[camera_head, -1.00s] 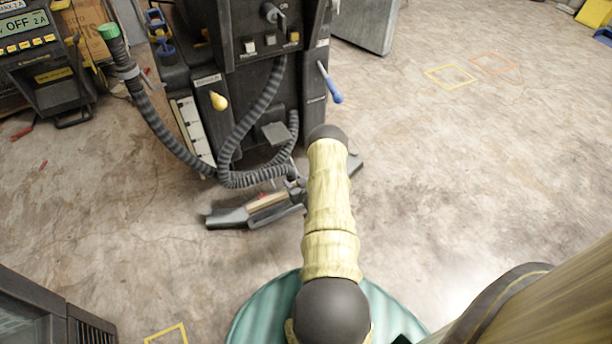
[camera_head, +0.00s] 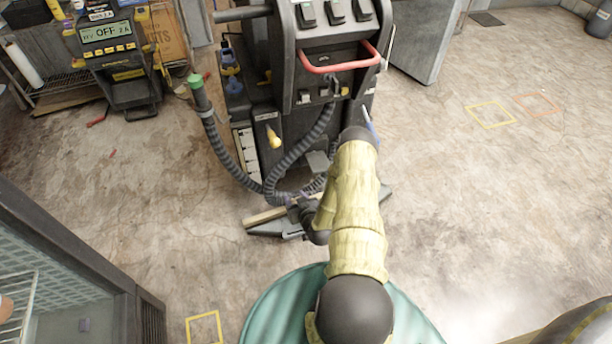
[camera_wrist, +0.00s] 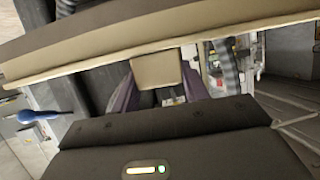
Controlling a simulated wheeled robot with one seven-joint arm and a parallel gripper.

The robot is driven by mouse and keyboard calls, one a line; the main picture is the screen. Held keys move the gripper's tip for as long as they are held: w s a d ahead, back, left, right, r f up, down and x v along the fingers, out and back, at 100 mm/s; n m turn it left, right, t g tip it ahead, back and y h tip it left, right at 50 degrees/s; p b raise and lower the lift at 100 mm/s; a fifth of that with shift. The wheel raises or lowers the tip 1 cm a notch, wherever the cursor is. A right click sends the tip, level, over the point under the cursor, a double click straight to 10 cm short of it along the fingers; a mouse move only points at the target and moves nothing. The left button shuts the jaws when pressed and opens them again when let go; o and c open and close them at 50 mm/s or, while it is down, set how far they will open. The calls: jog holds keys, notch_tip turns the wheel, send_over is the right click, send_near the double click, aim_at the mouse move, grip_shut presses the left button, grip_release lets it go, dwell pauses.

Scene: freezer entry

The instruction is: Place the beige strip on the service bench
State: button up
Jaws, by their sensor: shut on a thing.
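The beige strip (camera_head: 264,217) shows in the head view as a narrow light bar low in front of the dark machine. My gripper (camera_head: 308,218) is at its right part, mostly hidden by my sleeved arm. In the wrist view, a beige piece (camera_wrist: 155,70) sits between the two fingers, and my gripper (camera_wrist: 157,92) is shut on it. A wide brown-and-beige band crosses the top of that view, close to the camera. I cannot tell for sure which surface is the service bench.
A dark machine (camera_head: 325,85) with a red handle and a grey hose (camera_head: 240,165) stands just beyond my arm. A meter (camera_head: 108,40) and low shelf (camera_head: 75,98) are at the back left. An open-fronted cabinet (camera_head: 75,265) is at the near left.

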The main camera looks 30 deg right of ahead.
jog(key=s+a+r+p, duration=0.1)
jog(key=a+r+p, duration=0.4)
jog(key=r, duration=0.5)
jog(key=s+a+r+n+y+p, duration=0.1)
jog(key=a+r+p, duration=0.4)
jog(key=r+p, duration=0.5)
jog(key=s+a+r+p, duration=0.3)
jog(key=a+r+p, duration=0.2)
jog(key=r+p, duration=0.3)
notch_tip(320, 180, up, 3)
jog(key=shift+a+r+n, duration=0.1)
jog(key=shift+a+n, duration=0.15)
jog(key=shift+n, duration=0.05)
